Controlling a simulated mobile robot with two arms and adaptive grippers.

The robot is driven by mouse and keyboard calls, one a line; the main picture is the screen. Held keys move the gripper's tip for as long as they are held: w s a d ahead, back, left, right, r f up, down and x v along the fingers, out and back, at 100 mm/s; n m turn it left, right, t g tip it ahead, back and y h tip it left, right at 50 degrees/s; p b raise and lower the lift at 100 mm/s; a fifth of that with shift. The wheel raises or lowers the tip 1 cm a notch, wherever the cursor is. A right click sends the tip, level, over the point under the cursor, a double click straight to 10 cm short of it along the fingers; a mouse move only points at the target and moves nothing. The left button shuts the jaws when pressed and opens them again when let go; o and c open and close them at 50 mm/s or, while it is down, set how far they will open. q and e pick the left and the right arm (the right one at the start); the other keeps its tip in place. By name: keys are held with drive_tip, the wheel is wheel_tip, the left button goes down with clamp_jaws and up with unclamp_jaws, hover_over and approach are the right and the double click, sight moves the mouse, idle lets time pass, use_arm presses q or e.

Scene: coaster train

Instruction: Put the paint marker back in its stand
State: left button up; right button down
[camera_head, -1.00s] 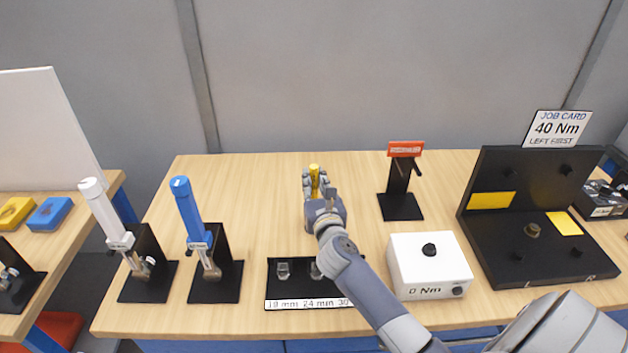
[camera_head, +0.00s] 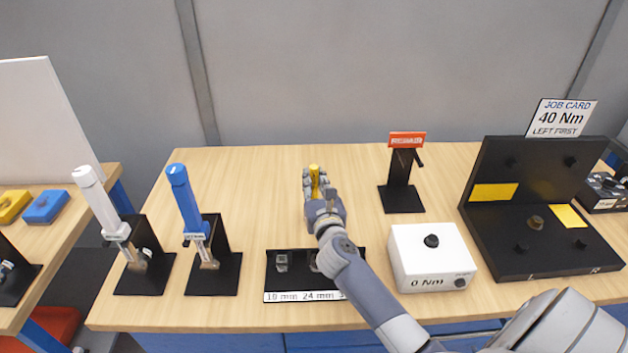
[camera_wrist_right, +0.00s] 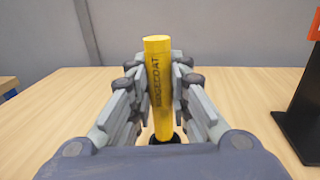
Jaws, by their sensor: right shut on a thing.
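The paint marker is a yellow cylinder (camera_head: 315,176) with dark lettering, upright between the fingers of my right gripper (camera_head: 316,186) over the back middle of the table. In the right wrist view the marker (camera_wrist_right: 159,85) stands nearly vertical with the right gripper (camera_wrist_right: 160,88) shut on it from both sides. A small black part (camera_wrist_right: 165,138) shows at the marker's foot; I cannot tell whether it is the marker's end or a holder. A black stand with a red label (camera_head: 402,198) is to the right of the gripper. My left gripper is not in view.
In front are a black socket tray (camera_head: 285,281) and a white box reading 0 Nm (camera_head: 425,258). A white-handled wrench (camera_head: 99,197) and a blue-handled one (camera_head: 185,200) stand at left in black holders. A black job-card fixture (camera_head: 500,245) is at right. The table's back left is clear.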

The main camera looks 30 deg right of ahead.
sight(315, 193)
drive_tip(key=shift+f+b, duration=1.2)
drive_tip(key=shift+f, duration=0.5)
drive_tip(key=shift+r+p, duration=0.1)
drive_tip(key=shift+p, duration=0.2)
drive_tip(key=c, duration=1.4)
unclamp_jaws()
drive_tip(key=v, duration=1.2)
